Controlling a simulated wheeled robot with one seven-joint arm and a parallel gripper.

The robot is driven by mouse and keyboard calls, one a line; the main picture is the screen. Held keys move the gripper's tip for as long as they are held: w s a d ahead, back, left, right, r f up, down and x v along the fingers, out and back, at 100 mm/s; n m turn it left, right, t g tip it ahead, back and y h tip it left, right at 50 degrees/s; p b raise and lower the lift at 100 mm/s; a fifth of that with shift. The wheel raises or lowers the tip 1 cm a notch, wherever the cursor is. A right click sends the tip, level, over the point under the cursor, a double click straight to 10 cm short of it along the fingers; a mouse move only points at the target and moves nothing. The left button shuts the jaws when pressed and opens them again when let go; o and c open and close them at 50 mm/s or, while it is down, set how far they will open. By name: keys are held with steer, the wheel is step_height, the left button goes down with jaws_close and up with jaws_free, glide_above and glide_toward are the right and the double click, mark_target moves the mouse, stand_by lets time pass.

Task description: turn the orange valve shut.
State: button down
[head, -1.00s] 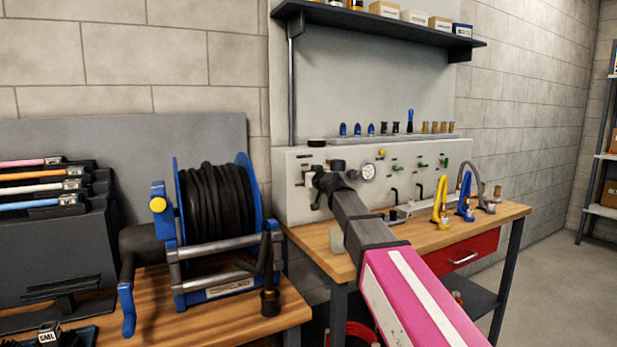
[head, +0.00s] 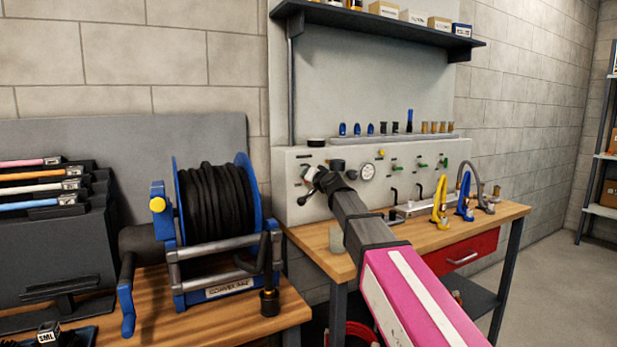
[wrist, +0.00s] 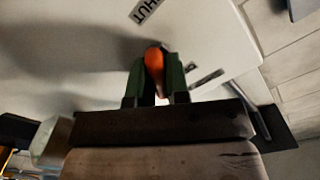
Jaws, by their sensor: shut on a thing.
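The orange valve (wrist: 154,60) shows in the wrist view as a rounded orange handle between the two green fingers of my gripper (wrist: 155,78). The fingers are shut on it, one on each side, and hide part of it. Behind it is a pale panel face with a tilted label (wrist: 145,10) whose visible letters read "HUT". In the head view my gripper (head: 312,182) is at the left end of the pale panel (head: 292,208), turned at a slant. The valve is mostly hidden there by my gripper and wrist.
A round gauge (head: 368,172) and small green-handled valves (head: 421,162) sit to the right on the panel. Yellow (head: 440,203) and blue (head: 465,200) hooked tools stand on the bench (head: 500,215). A blue hose reel (head: 214,225) stands left.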

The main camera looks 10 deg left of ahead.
steer(key=m, duration=0.5)
steer(key=shift+f+m, duration=0.1)
steer(key=shift+m, duration=0.2)
steer(key=m, duration=0.4)
steer(key=shift+f+m, duration=0.15)
steer(key=shift+m, duration=0.55)
steer(key=c, duration=1.1)
jaws_free()
steer(key=shift+c, duration=0.2)
steer(key=shift+d, duration=0.1)
steer(key=v, duration=1)
steer(key=shift+s+d, duration=0.25)
